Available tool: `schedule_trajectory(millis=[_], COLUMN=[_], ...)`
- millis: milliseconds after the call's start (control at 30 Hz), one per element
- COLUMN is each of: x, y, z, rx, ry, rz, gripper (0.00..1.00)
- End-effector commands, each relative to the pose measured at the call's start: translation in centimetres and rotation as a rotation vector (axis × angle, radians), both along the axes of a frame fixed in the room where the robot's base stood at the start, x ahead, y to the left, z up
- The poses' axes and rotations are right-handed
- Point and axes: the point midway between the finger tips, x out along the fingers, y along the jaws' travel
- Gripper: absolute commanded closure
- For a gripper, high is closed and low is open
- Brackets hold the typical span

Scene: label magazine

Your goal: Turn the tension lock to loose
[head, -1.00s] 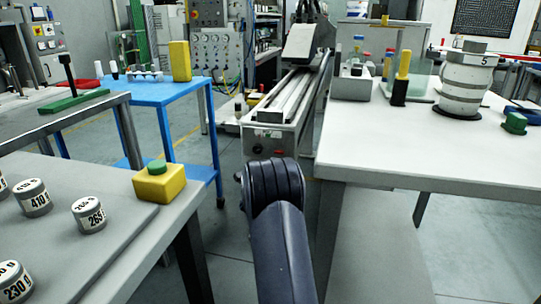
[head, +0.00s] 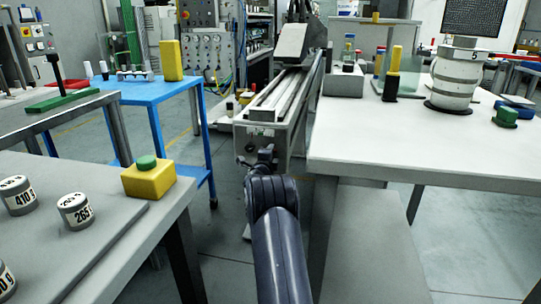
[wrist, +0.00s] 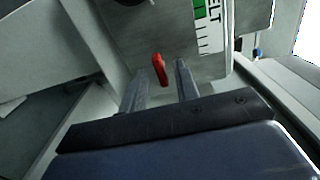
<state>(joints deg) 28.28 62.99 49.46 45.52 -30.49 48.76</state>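A small red lever (wrist: 158,69), which looks like the tension lock, sticks out from a grey metal panel (wrist: 130,35) in the wrist view. A white label with a green band, a scale and letters reading "ELT" (wrist: 212,32) is to its right. My gripper (wrist: 160,78) is open, with one finger on each side of the lever and gaps visible; I cannot tell if the lever lies fully between the tips. In the head view my gripper (head: 262,153) is at the near end of the belt conveyor (head: 262,133). The lever is not discernible there.
A white table (head: 420,150) stands close on the right, with its leg beside my arm. A grey bench (head: 120,225) with weights and a yellow block (head: 148,180) is at left. A blue cart (head: 150,92) stands beyond it. Open floor lies between.

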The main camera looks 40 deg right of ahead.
Motion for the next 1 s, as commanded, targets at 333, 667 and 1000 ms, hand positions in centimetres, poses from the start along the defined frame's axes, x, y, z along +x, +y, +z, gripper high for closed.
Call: schedule_trajectory(millis=[333, 667, 1000], x=[0.00, -0.01, -0.01], y=[-0.01, -0.01, 0.01], z=[0.03, 0.03, 0.09], rx=[0.000, 0.000, -0.015], ry=[0.000, 0.000, 0.017], rz=[0.000, 0.000, 0.000], gripper=[0.80, 1.00, 1.00])
